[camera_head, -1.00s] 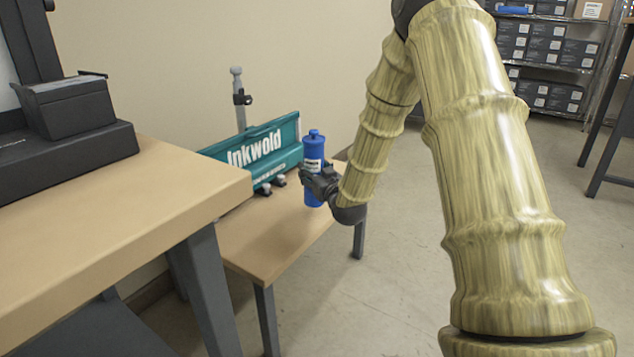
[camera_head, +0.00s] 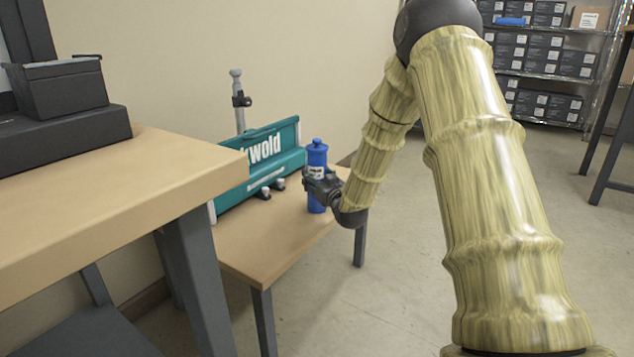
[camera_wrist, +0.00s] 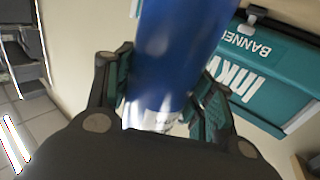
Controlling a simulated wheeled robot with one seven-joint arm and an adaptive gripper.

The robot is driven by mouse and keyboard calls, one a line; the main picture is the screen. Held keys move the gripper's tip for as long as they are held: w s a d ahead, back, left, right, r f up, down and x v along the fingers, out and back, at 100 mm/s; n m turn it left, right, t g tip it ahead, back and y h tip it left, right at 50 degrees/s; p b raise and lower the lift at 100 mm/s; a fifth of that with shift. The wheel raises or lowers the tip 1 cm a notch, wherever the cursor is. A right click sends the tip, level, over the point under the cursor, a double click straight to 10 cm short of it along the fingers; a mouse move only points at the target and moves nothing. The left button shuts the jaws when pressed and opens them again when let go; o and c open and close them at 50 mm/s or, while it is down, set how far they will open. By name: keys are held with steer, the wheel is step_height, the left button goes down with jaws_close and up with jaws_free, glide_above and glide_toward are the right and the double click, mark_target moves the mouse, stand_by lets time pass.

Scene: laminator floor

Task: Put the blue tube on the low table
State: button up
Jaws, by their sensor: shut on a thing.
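The blue tube (camera_head: 317,157) is upright, with a white label, in the grip of my gripper (camera_head: 318,183) in the head view. In the wrist view the tube (camera_wrist: 178,55) fills the space between the two fingers of my gripper (camera_wrist: 165,100), which are shut on it. The low table (camera_head: 262,243) has a light wooden top and grey legs. The tube shows over the table's right part. I cannot tell whether its base touches the top.
A teal Inkwold banner machine (camera_head: 262,160) stands at the back of the low table, just left of the tube; it also shows in the wrist view (camera_wrist: 260,75). A higher wooden table (camera_head: 110,210) stands at near left. The low table's front is bare.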

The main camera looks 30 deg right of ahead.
steer(key=o, duration=1.3)
steer(key=shift+o, duration=0.2)
steer(key=shift+s+r, duration=0.15)
steer(key=s+a+p, duration=0.2)
steer(key=s+p, duration=0.3)
steer(key=s, duration=0.6)
steer(key=shift+s+a, duration=0.15)
steer(key=shift+s, duration=0.1)
